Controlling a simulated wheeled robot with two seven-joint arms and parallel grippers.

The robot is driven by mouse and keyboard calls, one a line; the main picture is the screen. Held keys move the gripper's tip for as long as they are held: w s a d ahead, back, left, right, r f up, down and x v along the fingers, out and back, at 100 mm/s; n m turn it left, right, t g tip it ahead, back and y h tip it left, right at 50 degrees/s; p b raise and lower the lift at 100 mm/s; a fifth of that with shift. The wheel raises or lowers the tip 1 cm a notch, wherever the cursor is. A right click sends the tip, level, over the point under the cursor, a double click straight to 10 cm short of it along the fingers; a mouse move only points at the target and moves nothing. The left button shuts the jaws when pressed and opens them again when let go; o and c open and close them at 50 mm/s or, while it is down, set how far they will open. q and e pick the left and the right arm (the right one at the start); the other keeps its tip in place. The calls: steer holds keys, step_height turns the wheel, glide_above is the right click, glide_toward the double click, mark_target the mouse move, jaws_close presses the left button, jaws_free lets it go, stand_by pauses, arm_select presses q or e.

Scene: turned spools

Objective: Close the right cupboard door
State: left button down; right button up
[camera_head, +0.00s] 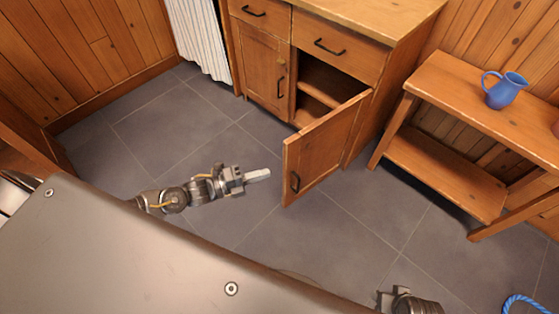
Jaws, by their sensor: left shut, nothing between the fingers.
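The right cupboard door (322,153) stands wide open, swung out from the wooden cupboard (370,72), with a dark handle (295,182) near its free edge. The opening behind it shows a shelf inside. The left cupboard door (263,66) is shut. My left gripper (265,174) is shut and empty, pointing right, a short way left of the open door's free edge, and looks apart from it. My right gripper (385,300) is only partly in view at the bottom edge; its fingers are not clear.
A wooden side table (440,85) with a lower shelf stands right of the cupboard and carries a blue jug (504,89). A striped curtain (196,36) hangs left of the cupboard. A blue rope-like thing (525,303) lies at the lower right. Grey tiled floor (240,210) around the door is clear.

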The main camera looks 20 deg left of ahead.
mark_target(286, 161)
arm_select(q)
steer(key=w+d, duration=0.1)
steer(key=w, duration=0.1)
steer(key=w+d, duration=0.2)
steer(key=w, duration=0.1)
steer(key=w+d, duration=0.2)
steer(key=shift+w+d, duration=0.2)
steer(key=shift+w, duration=0.2)
steer(key=shift+w+a, duration=0.35)
steer(key=shift+a, duration=0.3)
steer(key=shift+a+b, duration=0.1)
steer(key=shift+b, duration=0.2)
